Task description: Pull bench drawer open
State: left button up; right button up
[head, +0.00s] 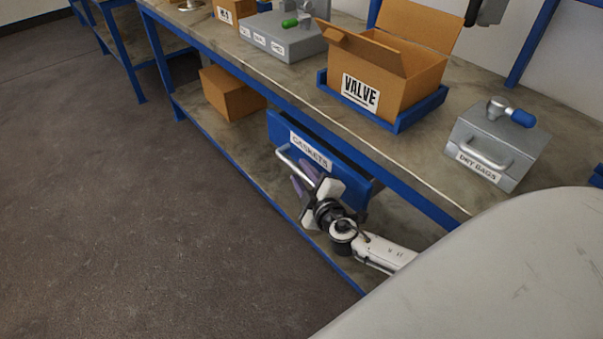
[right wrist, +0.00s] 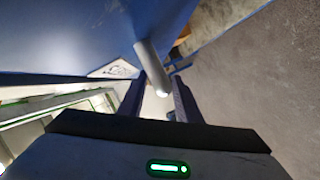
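The blue bench drawer (head: 282,131), labelled "GASKETS", hangs under the bench top. A dark strip shows between its front and the bench edge; I cannot tell how far out it stands. Its pale bar handle (head: 287,153) runs along the front. My right gripper (head: 302,179) is at the handle's near end, its purple fingers apart. In the right wrist view the handle (right wrist: 152,66) reaches between the two fingers (right wrist: 160,95), with some gap beside it. I see no firm grip. The gripper hides part of the handle. My left gripper is not in view.
On the bench top (head: 420,165) stand an open "VALVE" carton (head: 395,84) in a blue tray (head: 405,121), a grey "DRY BAGS" box (head: 495,140) and a grey case (head: 285,38). A closed carton (head: 231,93) sits on the lower shelf (head: 212,118). The floor (head: 150,200) at left is clear.

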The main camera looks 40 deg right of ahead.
jog(key=shift+w, duration=0.3)
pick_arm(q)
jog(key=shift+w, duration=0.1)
pick_arm(e)
jog(key=c, duration=0.7)
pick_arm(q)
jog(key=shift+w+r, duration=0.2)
pick_arm(e)
grip_shut()
jog(key=shift+f, duration=0.1)
